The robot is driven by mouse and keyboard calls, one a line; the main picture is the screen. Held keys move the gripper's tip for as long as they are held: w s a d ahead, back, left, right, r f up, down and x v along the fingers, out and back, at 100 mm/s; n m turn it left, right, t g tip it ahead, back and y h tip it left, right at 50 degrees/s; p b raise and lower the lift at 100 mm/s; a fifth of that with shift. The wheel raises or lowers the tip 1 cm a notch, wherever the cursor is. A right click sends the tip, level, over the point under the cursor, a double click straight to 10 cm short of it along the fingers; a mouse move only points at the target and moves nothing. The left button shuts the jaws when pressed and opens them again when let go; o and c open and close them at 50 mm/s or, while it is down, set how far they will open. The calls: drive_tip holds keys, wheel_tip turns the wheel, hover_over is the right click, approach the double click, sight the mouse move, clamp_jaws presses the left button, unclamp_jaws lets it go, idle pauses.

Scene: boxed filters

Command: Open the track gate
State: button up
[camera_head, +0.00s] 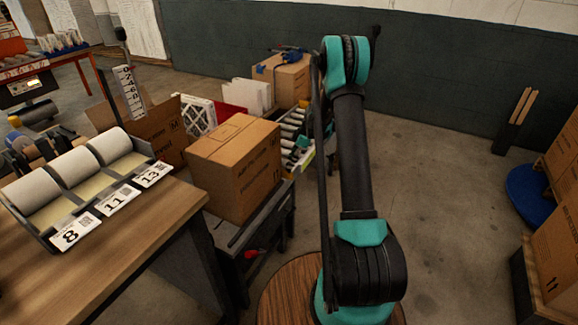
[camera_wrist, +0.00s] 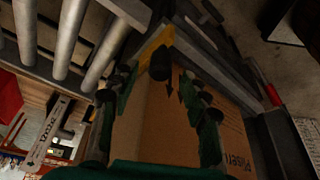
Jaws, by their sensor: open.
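The roller track (camera_head: 292,128) is in the middle of the head view, partly behind my arm. In the wrist view its grey metal rollers (camera_wrist: 70,38) fill the upper left. A grey bar with a yellow-marked end, which looks like the track gate (camera_wrist: 155,45), crosses at the rollers' end. A dark rounded knob (camera_wrist: 160,64) sits just below the yellow part. My gripper (camera_wrist: 162,88) is open, with a black-and-green finger on each side of the picture's middle. The knob lies near the gap between the fingertips. I cannot tell whether anything touches it.
A large closed cardboard box (camera_head: 235,165) stands left of the track on a dark stand. Cardboard (camera_wrist: 150,125) also shows beneath my fingers. A wooden table (camera_head: 110,245) holds white rolls and number cards at left. Open floor (camera_head: 440,150) lies to the right.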

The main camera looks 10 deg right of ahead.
drive_tip(key=shift+x, duration=1.7)
clamp_jaws()
